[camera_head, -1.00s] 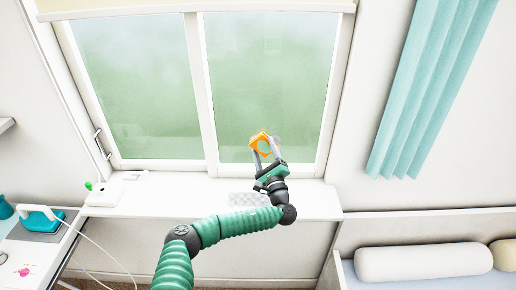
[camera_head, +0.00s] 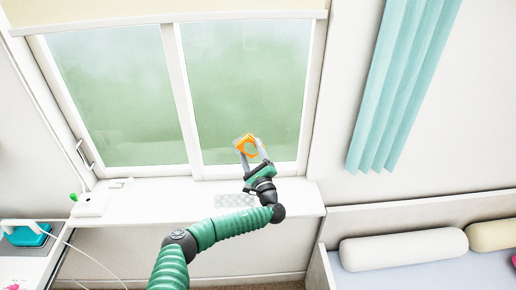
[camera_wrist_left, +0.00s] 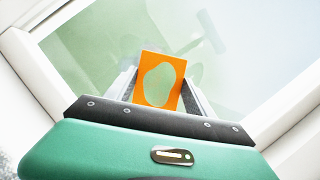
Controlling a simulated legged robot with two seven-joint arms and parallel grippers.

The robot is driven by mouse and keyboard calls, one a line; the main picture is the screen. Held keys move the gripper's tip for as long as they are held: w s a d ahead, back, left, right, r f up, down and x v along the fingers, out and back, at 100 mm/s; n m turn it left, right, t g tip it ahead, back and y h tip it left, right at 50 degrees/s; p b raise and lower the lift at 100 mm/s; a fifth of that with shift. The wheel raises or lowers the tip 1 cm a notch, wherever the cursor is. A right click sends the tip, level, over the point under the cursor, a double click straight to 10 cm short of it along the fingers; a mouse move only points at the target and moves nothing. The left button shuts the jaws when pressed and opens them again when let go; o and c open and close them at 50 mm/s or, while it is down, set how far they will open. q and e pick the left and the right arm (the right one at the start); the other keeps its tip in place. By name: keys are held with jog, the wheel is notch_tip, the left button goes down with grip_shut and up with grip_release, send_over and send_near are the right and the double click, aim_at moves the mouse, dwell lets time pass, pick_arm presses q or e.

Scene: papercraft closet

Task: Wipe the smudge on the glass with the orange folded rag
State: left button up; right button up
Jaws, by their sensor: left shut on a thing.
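The orange folded rag (camera_head: 246,144) is held between the fingertips of my left gripper (camera_head: 252,149), in front of the lower part of the right window pane (camera_head: 240,80). In the left wrist view the rag (camera_wrist_left: 148,62) stands upright between the two fingers of the gripper (camera_wrist_left: 158,90). A pale rounded patch shows in its middle; I cannot tell whether it is the smudge or part of the rag. Faint pale marks show on the glass (camera_wrist_left: 215,55) there. Whether the rag touches the glass is unclear. My right gripper is out of view.
The white sill (camera_head: 150,202) runs below the window, with a white device (camera_head: 91,204) at its left end. A teal curtain (camera_head: 400,90) hangs at right. A bed with a pale bolster (camera_head: 400,249) is at lower right. A cable (camera_head: 98,262) hangs at lower left.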

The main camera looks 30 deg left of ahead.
aim_at(237, 148)
pick_arm(q)
jog(key=shift+s+a, duration=0.3)
jog(key=shift+a, duration=0.2)
jog(key=shift+s+a+r+p, duration=0.3)
jog(key=shift+a+p, duration=0.25)
jog(key=shift+p, duration=0.35)
jog(key=shift+s+a+f+p, duration=0.1)
jog(key=shift+s+a+p, duration=0.4)
jog(key=shift+a+p, duration=0.2)
jog(key=shift+s+a+f, duration=0.1)
jog(key=shift+s+a, duration=0.05)
jog(key=shift+a, duration=0.1)
jog(key=shift+s+a+f, duration=0.1)
jog(key=shift+a+f, duration=0.05)
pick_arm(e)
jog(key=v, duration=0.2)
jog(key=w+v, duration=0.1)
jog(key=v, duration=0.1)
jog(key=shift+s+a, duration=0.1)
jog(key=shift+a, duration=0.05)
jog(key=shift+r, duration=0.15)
